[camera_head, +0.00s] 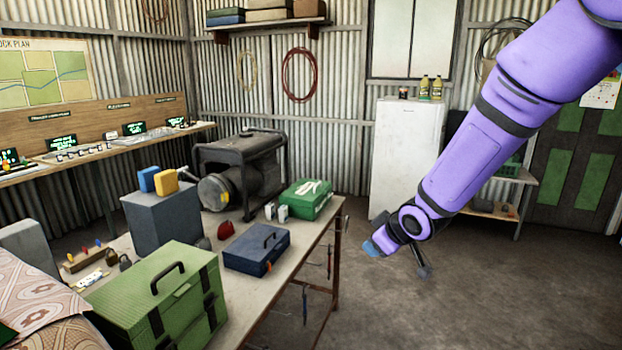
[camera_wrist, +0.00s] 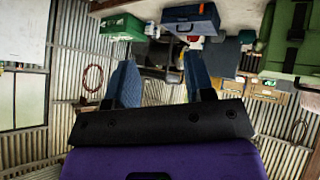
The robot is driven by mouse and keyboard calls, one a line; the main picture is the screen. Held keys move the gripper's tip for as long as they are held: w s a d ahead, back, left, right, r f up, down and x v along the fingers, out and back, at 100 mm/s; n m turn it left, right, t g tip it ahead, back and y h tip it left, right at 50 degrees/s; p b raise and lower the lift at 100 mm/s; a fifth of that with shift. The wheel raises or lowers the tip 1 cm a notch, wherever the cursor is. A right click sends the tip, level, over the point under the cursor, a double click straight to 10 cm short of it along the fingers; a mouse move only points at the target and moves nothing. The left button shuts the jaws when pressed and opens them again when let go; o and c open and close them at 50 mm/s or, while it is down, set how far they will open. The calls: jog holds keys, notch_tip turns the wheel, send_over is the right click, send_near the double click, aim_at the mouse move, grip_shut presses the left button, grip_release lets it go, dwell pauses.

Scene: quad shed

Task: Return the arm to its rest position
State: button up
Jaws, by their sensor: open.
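My purple arm reaches down from the upper right in the head view. My gripper (camera_head: 398,262) hangs over the open floor to the right of the workbench (camera_head: 262,290), apart from it. In the wrist view my gripper (camera_wrist: 164,80) shows two blue finger pads spread apart with nothing between them. The fingertips are partly hidden by the wrist in the head view.
On the workbench stand a green toolbox (camera_head: 160,300), a blue case (camera_head: 257,250), a green box (camera_head: 305,200) and a dark generator (camera_head: 240,165). A white fridge (camera_head: 407,155) stands behind my arm. The concrete floor (camera_head: 480,300) below is clear.

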jog(key=s+d+r+m+h, duration=0.2)
jog(key=s+d+r+m, duration=0.1)
jog(key=s+d+r, duration=0.5)
jog(key=s+d+r+m+g, duration=0.1)
jog(key=s+d+r+m, duration=0.1)
jog(key=s, duration=0.6)
jog(key=s+d+r+m+g+h, duration=0.1)
jog(key=s+d+r+m, duration=0.1)
jog(key=s+r, duration=0.3)
jog(key=s+d+r+m+g, duration=0.1)
jog(key=s+r, duration=0.3)
jog(key=s, duration=0.7)
jog(key=shift+s+d+m, duration=0.35)
jog(key=shift+d+m, duration=0.45)
jog(key=shift+d, duration=0.05)
jog(key=shift+r, duration=0.1)
